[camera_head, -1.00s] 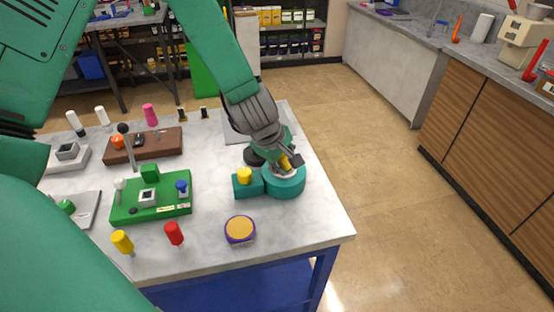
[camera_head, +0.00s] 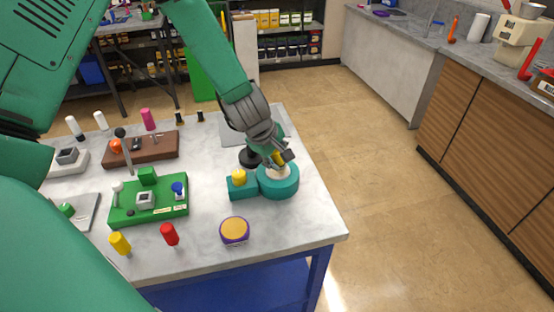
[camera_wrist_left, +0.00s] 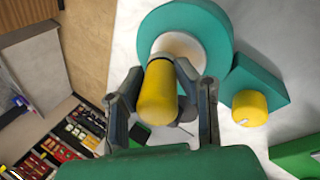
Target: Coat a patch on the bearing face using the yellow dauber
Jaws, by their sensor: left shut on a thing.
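My left gripper (camera_head: 281,161) is shut on the yellow dauber (camera_wrist_left: 158,98), which stands out between the two fingers in the left wrist view. The fingers point down at a round teal pump body (camera_head: 279,188). Its pale bearing face (camera_wrist_left: 184,44) shows behind the dauber inside the teal ring. The dauber's working end is hidden by its handle and the fingers, so I cannot tell whether it touches the face. No coated patch can be made out. My right gripper is not in view.
A teal block with a yellow knob (camera_head: 239,177) adjoins the pump body. A purple-and-orange round container (camera_head: 234,230), a red-handled tool (camera_head: 169,234) and a yellow-handled one (camera_head: 119,243) stand in front. A green fixture board (camera_head: 165,210) lies left. The table's right edge is close.

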